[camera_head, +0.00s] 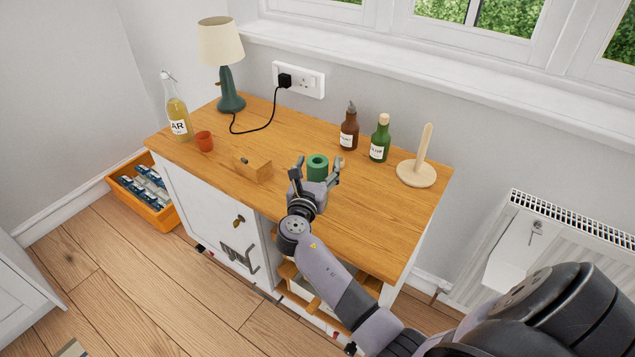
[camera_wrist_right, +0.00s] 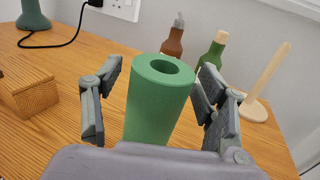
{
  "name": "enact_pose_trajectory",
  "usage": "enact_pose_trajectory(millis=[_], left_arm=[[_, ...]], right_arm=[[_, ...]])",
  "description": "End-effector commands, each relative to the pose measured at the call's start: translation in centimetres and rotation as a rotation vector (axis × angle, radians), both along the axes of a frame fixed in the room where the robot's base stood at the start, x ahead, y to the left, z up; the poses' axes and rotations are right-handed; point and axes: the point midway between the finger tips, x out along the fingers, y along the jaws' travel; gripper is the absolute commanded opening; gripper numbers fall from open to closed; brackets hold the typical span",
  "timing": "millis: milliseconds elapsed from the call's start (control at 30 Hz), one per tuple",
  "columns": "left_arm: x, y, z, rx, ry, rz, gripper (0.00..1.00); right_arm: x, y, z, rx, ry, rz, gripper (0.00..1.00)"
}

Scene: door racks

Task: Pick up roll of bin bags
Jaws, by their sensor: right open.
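The roll of bin bags (camera_head: 317,166) is a green upright cylinder with a hole in its top, standing on the wooden cabinet top. In the right wrist view the roll (camera_wrist_right: 158,100) stands between the two open fingers, with a gap visible on the left side and a narrower one on the right. My right gripper (camera_head: 315,177) is open around the near side of the roll and hides its lower part in the head view. The fingers also show in the right wrist view (camera_wrist_right: 155,98). My left gripper is not in view.
A wooden block (camera_head: 252,168) lies left of the roll. A brown bottle (camera_head: 348,131), a green bottle (camera_head: 380,143) and a wooden peg stand (camera_head: 416,172) are behind and right. A lamp (camera_head: 227,70), labelled bottle (camera_head: 177,115) and orange cup (camera_head: 204,141) stand left.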

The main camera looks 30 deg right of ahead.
Motion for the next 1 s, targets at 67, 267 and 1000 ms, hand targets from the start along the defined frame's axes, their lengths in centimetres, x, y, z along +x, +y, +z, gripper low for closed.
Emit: enact_pose_trajectory(millis=[67,267,1000], left_arm=[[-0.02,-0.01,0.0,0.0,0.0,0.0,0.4],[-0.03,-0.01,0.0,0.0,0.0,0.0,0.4],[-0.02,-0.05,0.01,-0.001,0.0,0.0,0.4]], right_arm=[[-0.01,0.01,0.01,0.0,0.0,0.0,0.67],[-0.03,0.04,0.02,-0.001,-0.001,0.0,0.54],[-0.03,0.06,0.02,-0.001,-0.001,0.001,0.04]])
